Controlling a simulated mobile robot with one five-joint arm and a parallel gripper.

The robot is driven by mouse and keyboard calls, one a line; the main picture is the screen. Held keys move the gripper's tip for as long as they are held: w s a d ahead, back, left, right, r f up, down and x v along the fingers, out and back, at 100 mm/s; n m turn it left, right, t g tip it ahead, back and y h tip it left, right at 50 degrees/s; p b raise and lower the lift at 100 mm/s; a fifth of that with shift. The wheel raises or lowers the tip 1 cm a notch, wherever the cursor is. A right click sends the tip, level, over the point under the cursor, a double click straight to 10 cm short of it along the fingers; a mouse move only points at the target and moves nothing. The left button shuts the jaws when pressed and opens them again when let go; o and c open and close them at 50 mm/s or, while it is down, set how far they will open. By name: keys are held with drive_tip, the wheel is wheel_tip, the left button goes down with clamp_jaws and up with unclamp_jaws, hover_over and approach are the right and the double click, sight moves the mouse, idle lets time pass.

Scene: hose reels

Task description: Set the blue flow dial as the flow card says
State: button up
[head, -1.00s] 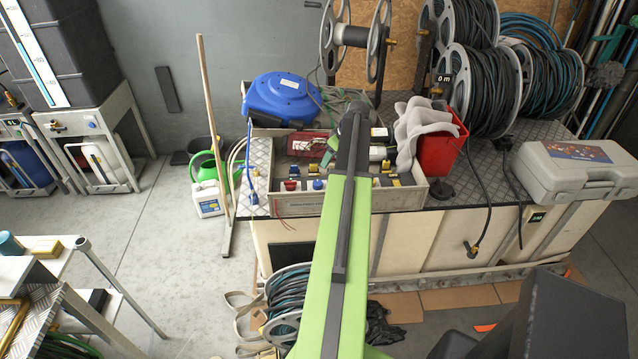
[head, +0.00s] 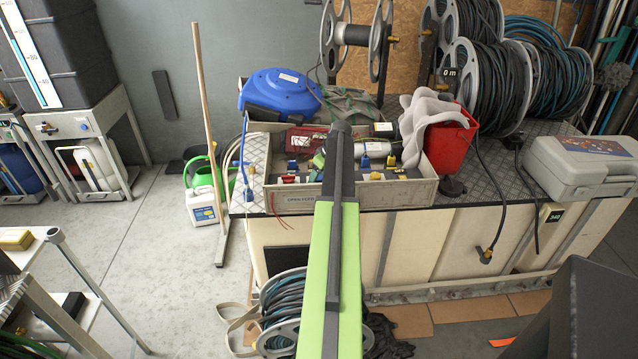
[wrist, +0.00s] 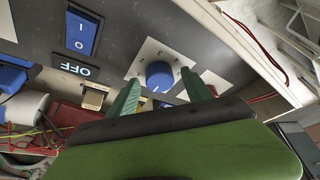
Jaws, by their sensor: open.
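The blue flow dial (wrist: 160,76) sits on a pale square plate with small dark marks around it in the wrist view. A short white line shows on the near part of its face; the marks are too small to read surely. My gripper (wrist: 160,74) is open, its two green fingers on either side of the dial and apart from it in the picture. Whether they touch it cannot be told. In the head view my dark arm end hides part of the open grey box (head: 290,203) below it. I cannot make out the flow card.
A blue rocker switch (wrist: 82,33) with an OFF label (wrist: 75,67) is near the dial. Red wires (wrist: 255,40) run past the panel edge. A red bucket (head: 448,150) stands right of the box, and a blue reel (head: 280,95) behind it.

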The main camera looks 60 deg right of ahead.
drive_tip(key=shift+r, duration=0.1)
drive_tip(key=shift+c, duration=0.5)
clamp_jaws()
drive_tip(key=shift+m, duration=0.3)
drive_tip(key=m, duration=0.2)
drive_tip(key=m+g+h, duration=0.1)
drive_tip(key=m, duration=0.1)
drive_tip(key=shift+a+h, duration=0.2)
drive_tip(key=shift+h, duration=0.1)
drive_tip(key=m+g+h, duration=0.1)
drive_tip(key=m, duration=0.4)
drive_tip(key=shift+w+m, duration=0.15)
drive_tip(key=shift+m, duration=0.25)
drive_tip(key=m+g+h, duration=0.1)
drive_tip(key=m+g, duration=0.1)
drive_tip(key=m, duration=0.3)
drive_tip(key=shift+w, duration=0.15)
drive_tip(key=shift+m+g, duration=1)
drive_tip(key=shift+m, duration=1.2)
